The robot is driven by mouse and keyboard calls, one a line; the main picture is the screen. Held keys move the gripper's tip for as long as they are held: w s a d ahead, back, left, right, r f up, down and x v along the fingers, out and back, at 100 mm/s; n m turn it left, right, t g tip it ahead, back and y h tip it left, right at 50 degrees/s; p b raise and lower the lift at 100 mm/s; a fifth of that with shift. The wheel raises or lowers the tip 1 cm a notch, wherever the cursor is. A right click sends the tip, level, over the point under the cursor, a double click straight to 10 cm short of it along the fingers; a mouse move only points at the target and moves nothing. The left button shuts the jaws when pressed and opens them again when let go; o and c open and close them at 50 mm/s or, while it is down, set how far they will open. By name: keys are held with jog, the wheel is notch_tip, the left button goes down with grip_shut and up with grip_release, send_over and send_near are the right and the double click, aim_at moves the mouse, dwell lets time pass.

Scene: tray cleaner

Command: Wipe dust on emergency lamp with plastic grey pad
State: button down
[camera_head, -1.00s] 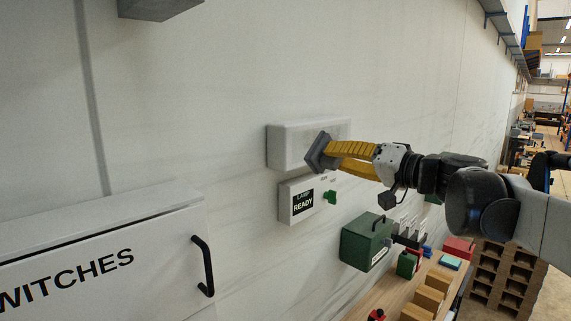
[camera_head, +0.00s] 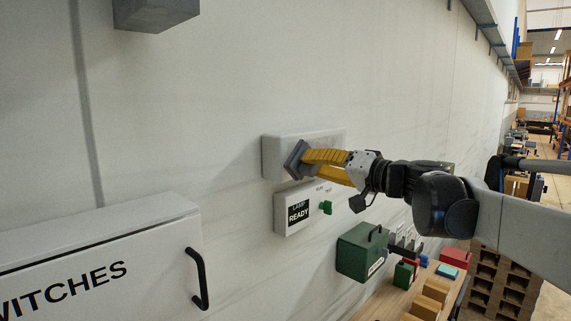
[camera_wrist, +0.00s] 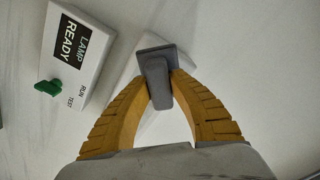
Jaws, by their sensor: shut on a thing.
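The emergency lamp (camera_head: 275,156) is a white box on the wall. It also shows in the wrist view (camera_wrist: 124,78), partly hidden behind the pad. My gripper (camera_head: 306,162) has yellow fingers and is shut on the grey pad (camera_head: 295,158). In the wrist view, the fingertips of my gripper (camera_wrist: 160,84) pinch the handle of the pad (camera_wrist: 156,52). The pad is at the lamp's front, over its left part in the head view. I cannot tell if it touches the lamp. No dust can be made out.
A white "LAMP READY" box (camera_head: 284,222) with a green knob (camera_head: 325,207) is just below the lamp. A "SWITCHES" cabinet (camera_head: 90,270) with a black handle stands at left. A green case (camera_head: 352,258) and wooden blocks (camera_head: 425,307) sit on a bench below.

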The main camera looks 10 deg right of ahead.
jog(key=shift+x, duration=1)
dwell(0.3)
jog(key=shift+w+d+p, duration=0.1)
jog(key=shift+w+d, duration=1.75)
jog(key=shift+d, duration=0.65)
jog(key=shift+w+d+p, duration=0.15)
jog(key=shift+w+d, duration=1.7)
jog(key=shift+d, duration=0.7)
jog(key=shift+w+d+p, duration=0.1)
jog(key=shift+w+d, duration=1.75)
jog(key=shift+d, duration=0.65)
jog(key=shift+w+d+r, duration=0.15)
jog(key=shift+w+d, duration=0.25)
jog(key=shift+d, duration=0.2)
jog(key=shift+w+d+p, duration=0.45)
jog(key=shift+w+d, duration=0.25)
jog(key=shift+d, duration=0.2)
jog(key=shift+s+a+b, duration=0.35)
jog(key=shift+s+a, duration=0.25)
jog(key=shift+a, duration=0.25)
jog(key=shift+s+a+b, duration=0.3)
jog(key=shift+s+a, duration=0.3)
jog(key=shift+a, duration=0.25)
jog(key=shift+a, duration=0.1)
